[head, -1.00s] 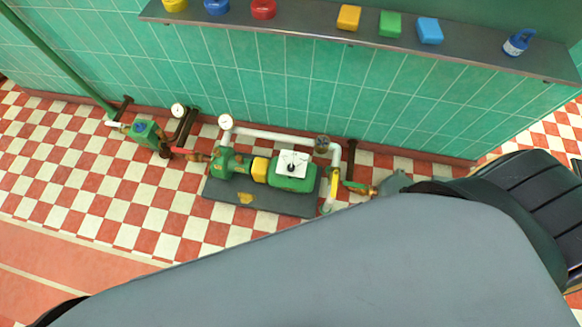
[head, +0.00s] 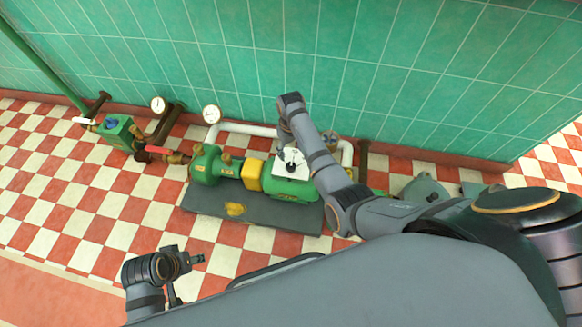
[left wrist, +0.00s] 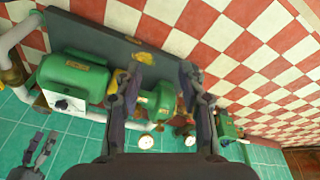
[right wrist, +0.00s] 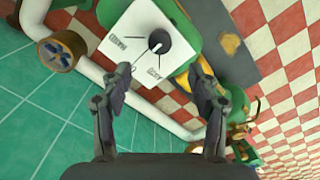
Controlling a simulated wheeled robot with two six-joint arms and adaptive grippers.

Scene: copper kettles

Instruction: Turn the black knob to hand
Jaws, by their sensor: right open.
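The black knob (right wrist: 158,41) sits on a white plate (right wrist: 140,27) on the green pump motor (head: 290,188). The plate bears two small printed labels that I cannot read surely; a pale mark shows on the knob. The knob also shows in the head view (head: 291,167) and the left wrist view (left wrist: 62,105). My right gripper (right wrist: 163,70) is open and empty, its fingertips apart on either side of the knob's line, short of it in the picture. My left gripper (left wrist: 161,63) is open and empty, away to the left in the head view (head: 187,272).
A yellow coupling (head: 252,175) joins the motor to a green pump (head: 205,165) on a dark base (head: 250,220). A white pipe (head: 250,129), a gauge (head: 211,114) and a brown valve wheel (right wrist: 62,51) are close by. Checkered floor in front is clear.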

